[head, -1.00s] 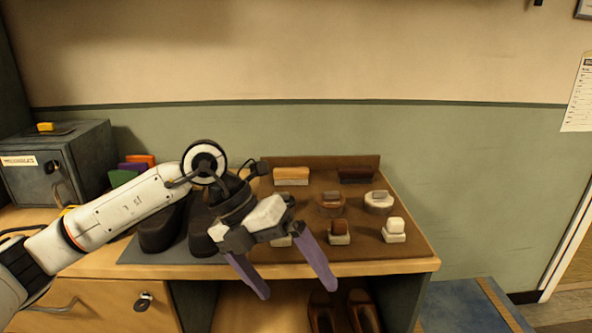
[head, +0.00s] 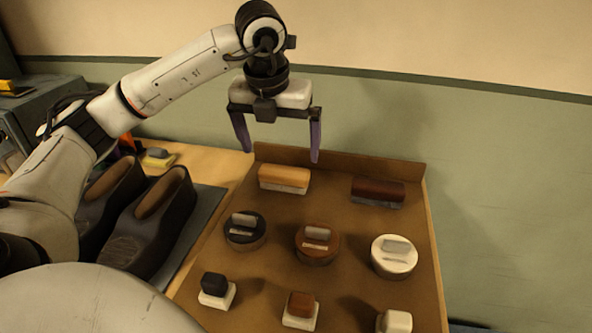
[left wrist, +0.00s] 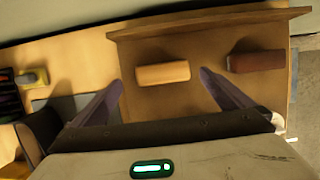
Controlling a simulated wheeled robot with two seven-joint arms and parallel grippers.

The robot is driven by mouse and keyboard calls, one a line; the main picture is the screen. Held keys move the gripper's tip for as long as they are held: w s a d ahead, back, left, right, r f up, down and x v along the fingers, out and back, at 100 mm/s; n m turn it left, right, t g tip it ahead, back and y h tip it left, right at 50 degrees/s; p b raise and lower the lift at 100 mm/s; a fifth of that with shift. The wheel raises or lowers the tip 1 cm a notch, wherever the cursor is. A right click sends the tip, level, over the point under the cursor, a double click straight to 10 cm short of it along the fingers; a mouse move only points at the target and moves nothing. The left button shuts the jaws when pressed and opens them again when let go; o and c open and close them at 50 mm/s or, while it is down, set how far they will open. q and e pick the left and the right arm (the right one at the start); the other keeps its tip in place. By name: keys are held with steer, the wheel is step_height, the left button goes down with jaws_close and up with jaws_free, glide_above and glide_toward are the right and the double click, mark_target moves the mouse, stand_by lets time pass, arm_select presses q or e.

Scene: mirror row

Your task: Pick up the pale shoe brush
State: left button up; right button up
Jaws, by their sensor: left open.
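The pale shoe brush (head: 284,178) has a light tan wooden back over greyish bristles. It lies at the far left of the brown tray (head: 345,182). My left gripper (head: 277,150) points down above it, open and empty, with its purple fingers spread. In the left wrist view the pale brush (left wrist: 163,73) lies between and beyond the two fingertips (left wrist: 160,80), apart from both. A dark brown brush (head: 378,191) lies to its right on the tray. My right gripper is in neither view.
Black, brown and white round tins (head: 317,243) form the tray's middle row, with small daubers (head: 217,290) in front. The tray has a raised back edge. Dark shoes (head: 148,223) stand on a mat to the left. A grey box (head: 28,118) is at the far left.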

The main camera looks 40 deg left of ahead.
mark_target(284, 170)
arm_select(q)
step_height(284, 170, down, 2)
steer(key=shift+a+f, duration=0.1)
steer(key=shift+a, duration=0.05)
steer(key=x, duration=0.5)
steer(key=shift+d+f, duration=0.25)
steer(key=shift+f, duration=0.1)
steer(key=shift+c, duration=0.3)
steer(key=shift+w, duration=0.1)
steer(key=c, duration=0.9)
steer(key=shift+r+p, duration=0.3)
steer(key=shift+r, duration=4.8)
steer(key=shift+c, duration=0.2)
